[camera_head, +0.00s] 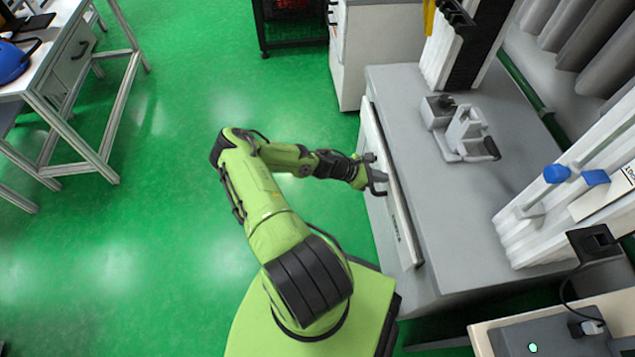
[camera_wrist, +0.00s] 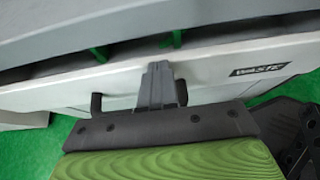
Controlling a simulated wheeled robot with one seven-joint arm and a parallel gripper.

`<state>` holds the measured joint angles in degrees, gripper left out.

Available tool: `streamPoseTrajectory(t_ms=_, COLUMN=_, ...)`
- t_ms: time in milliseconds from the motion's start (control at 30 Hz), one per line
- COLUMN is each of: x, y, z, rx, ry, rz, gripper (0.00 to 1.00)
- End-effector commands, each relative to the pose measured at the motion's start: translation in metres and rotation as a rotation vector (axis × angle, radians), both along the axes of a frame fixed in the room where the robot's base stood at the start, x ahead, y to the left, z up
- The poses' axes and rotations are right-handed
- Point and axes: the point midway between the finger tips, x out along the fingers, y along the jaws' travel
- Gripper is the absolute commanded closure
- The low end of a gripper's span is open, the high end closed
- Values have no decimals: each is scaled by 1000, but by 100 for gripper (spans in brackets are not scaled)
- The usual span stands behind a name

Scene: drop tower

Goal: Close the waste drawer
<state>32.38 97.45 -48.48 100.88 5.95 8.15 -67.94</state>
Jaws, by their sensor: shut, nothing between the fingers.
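The waste drawer shows in the head view as a long pale front panel (camera_head: 401,210) along the left side of the grey cabinet (camera_head: 480,200). In the wrist view its front (camera_wrist: 220,78) carries a dark "waste" label (camera_wrist: 262,70). A dark gap with green showing through separates the panel from the cabinet body, so the drawer stands a little open. My gripper (camera_head: 376,178) is at the outer face of the panel. In the wrist view my gripper (camera_wrist: 160,72) is shut and empty, its fingertips at the panel, seemingly touching. Dark handle posts (camera_wrist: 97,103) show beside the fingers.
A fixture (camera_head: 465,135) and a dark-and-white tower (camera_head: 465,45) stand on the cabinet top. A white cabinet (camera_head: 375,50) stands behind. A workbench (camera_head: 75,60) is at upper left. The green floor (camera_head: 160,200) left of my arm is clear.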

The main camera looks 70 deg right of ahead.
Motion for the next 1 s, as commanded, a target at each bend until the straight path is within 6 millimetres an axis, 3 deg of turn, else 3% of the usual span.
streamPoseTrajectory(t_ms=300, x=-22, y=-13, z=0, rx=1, ry=-1, rz=0, gripper=100)
streamPoseTrajectory(t_ms=767, x=-27, y=-15, z=1, rx=-4, ry=6, rz=-1, gripper=100)
streamPoseTrajectory(t_ms=867, x=-23, y=-14, z=2, rx=-4, ry=6, rz=-1, gripper=100)
streamPoseTrajectory(t_ms=1000, x=0, y=-3, z=2, rx=-2, ry=0, rz=3, gripper=100)
